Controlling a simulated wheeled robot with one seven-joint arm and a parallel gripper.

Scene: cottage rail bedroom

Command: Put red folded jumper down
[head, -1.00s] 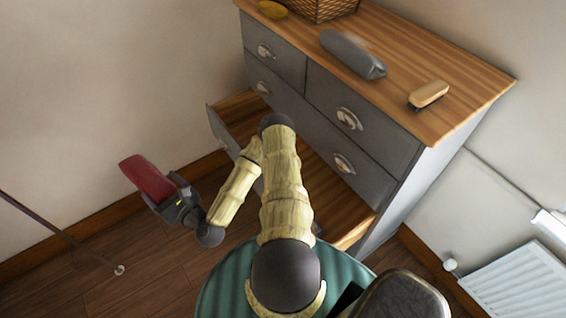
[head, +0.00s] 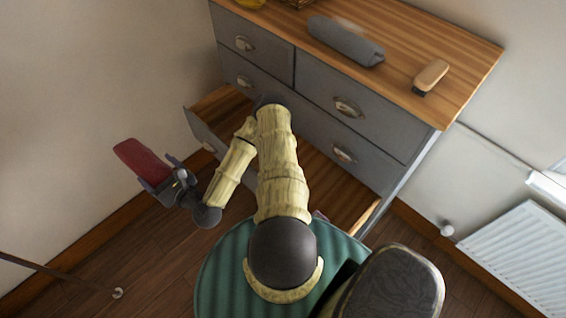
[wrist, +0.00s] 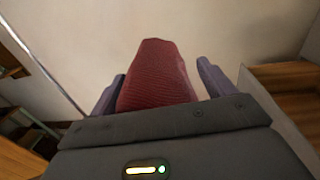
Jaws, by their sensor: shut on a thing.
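The red folded jumper (head: 142,160) is held up in the air by my gripper (head: 160,178), left of the chest of drawers. In the wrist view the ribbed red jumper (wrist: 158,78) sits between the two purple-grey fingers of my gripper (wrist: 160,85). The grey chest of drawers (head: 318,80) has a wooden top and a bottom drawer pulled open (head: 202,132). The inside of that drawer is wood-coloured, and my arm hides its middle. The jumper is apart from the drawer, to its left.
On the chest top lie a grey rolled pouch (head: 345,42) and a wooden brush (head: 431,76). A white radiator (head: 515,260) is at the right. A dark thin rod with a pale hook (head: 118,293) is at lower left. The wood floor (head: 130,262) on the left is mostly clear.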

